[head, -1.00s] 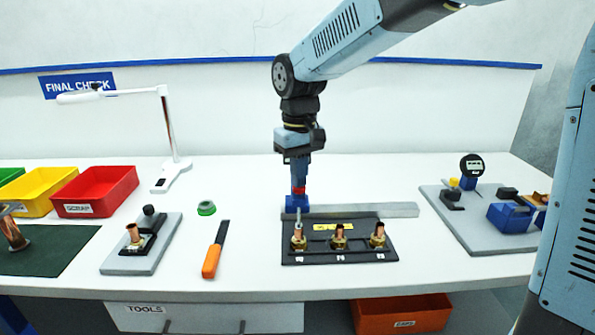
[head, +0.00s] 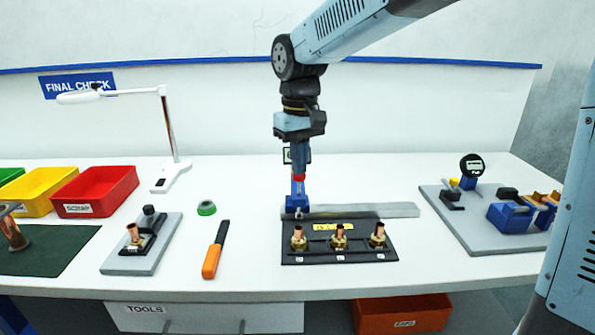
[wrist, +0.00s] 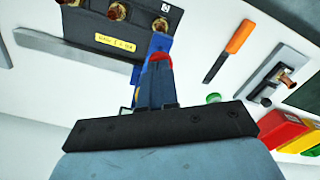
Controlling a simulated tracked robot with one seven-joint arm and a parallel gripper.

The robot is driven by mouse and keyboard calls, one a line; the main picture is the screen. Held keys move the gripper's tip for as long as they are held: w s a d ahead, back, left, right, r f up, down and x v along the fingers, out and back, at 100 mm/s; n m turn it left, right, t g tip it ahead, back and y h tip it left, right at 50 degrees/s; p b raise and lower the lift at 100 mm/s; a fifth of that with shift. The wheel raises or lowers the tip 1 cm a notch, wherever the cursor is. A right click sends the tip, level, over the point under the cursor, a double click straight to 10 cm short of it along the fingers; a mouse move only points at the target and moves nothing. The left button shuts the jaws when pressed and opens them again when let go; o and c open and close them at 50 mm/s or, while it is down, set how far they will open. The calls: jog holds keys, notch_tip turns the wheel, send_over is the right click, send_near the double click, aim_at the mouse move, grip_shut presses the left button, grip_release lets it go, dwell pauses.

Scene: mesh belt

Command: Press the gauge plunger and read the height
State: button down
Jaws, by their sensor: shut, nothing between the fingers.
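The gauge (head: 471,165) has a round black face with a small pale display and stands on a grey plate (head: 462,226) at the right of the bench. Its digits are too small to read, and I cannot make out its plunger. My gripper (head: 297,209) is shut and empty, pointing down behind the left end of the black rack, well to the left of the gauge. Its blue fingers with a red band also show in the wrist view (wrist: 158,42). The gauge is not in the wrist view.
The black rack (head: 340,258) holds three copper-topped fittings, with a flat grey bar (head: 380,210) behind it. Blue holders (head: 508,217) with copper-coloured parts stand before the gauge. An orange-handled tool (head: 212,262) lies left of the rack. Bare bench separates rack and gauge plate.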

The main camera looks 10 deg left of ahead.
jog(key=shift+r, duration=2.25)
jog(key=shift+d+r, duration=0.1)
jog(key=shift+d, duration=0.3)
jog(key=s+d+f+m+t, duration=0.1)
jog(key=s+d+m+t, duration=0.1)
jog(key=s+d, duration=0.3)
jog(key=s+d+m+t, duration=0.1)
jog(key=s+d+m, duration=0.2)
jog(key=d, duration=1.1)
jog(key=s+d+f+m+t, duration=0.1)
jog(key=s+d+m+t, duration=0.1)
jog(key=s+d, duration=0.5)
jog(key=d, duration=0.3)
jog(key=shift+s+f+m+t, duration=0.3)
jog(key=shift+s+f, duration=0.05)
jog(key=shift+s, duration=0.05)
